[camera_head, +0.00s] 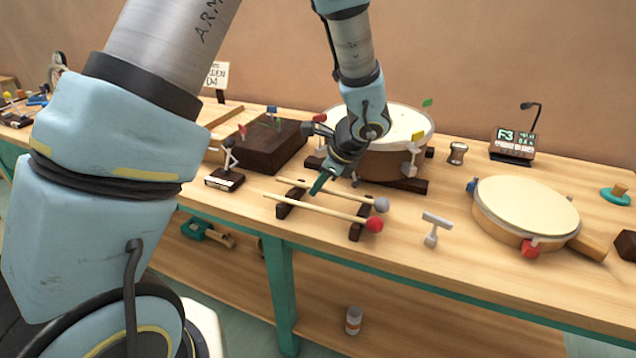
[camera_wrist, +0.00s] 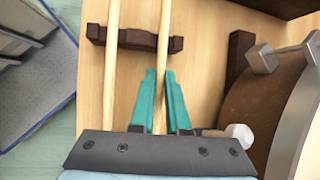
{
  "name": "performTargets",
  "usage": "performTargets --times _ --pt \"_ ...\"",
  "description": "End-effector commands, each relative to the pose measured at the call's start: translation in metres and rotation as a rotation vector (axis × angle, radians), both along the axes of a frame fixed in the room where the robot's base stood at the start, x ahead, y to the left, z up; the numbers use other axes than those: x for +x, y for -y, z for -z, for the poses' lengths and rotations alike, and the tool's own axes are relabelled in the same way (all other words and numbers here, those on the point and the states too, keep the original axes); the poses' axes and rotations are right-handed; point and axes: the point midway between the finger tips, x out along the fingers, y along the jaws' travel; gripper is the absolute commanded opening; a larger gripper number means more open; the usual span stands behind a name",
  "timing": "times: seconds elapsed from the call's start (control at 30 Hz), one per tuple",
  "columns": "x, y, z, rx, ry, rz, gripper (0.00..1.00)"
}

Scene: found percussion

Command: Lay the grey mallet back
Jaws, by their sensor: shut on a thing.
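The grey mallet (camera_head: 381,205) has a pale wooden stick and a round grey head. It lies across the dark wooden rack (camera_head: 357,230), behind and roughly parallel to the red mallet (camera_head: 374,225). My gripper (camera_head: 318,188) has its teal fingers shut on the grey mallet's stick. In the wrist view the stick (camera_wrist: 164,18) runs between the fingers (camera_wrist: 162,90) and over the rack (camera_wrist: 140,40); the red mallet's stick (camera_wrist: 112,20) is to its left. The heads are hidden in the wrist view. I cannot tell whether the grey stick touches the rack.
A large drum (camera_head: 395,127) stands close behind my gripper. A dark box (camera_head: 262,147) and a small stand (camera_head: 225,180) are to the left. A T-shaped stand (camera_head: 433,228) and a second drum (camera_head: 525,210) are to the right. The table's front edge is close.

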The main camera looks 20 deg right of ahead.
Motion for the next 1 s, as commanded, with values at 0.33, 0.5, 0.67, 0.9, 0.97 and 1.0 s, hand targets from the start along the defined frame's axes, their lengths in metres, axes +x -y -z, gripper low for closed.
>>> performTargets --times 0.33,0.5,0.67,0.9,0.97,1.0 --pt "0.0001 -0.0001 0.0009 0.000 0.000 -0.001 0.00" --pt "0.0000 0.0000 0.0029 0.000 0.000 -0.001 0.00" --pt "0.0000 0.0000 0.0061 0.000 0.000 -0.001 0.00" --pt "0.0001 0.0000 0.0070 0.000 0.000 -0.001 0.00" --pt "0.0000 -0.0001 0.0070 0.000 0.000 -0.001 0.00" --pt "0.0000 -0.0001 0.0070 0.000 0.000 -0.001 0.00"
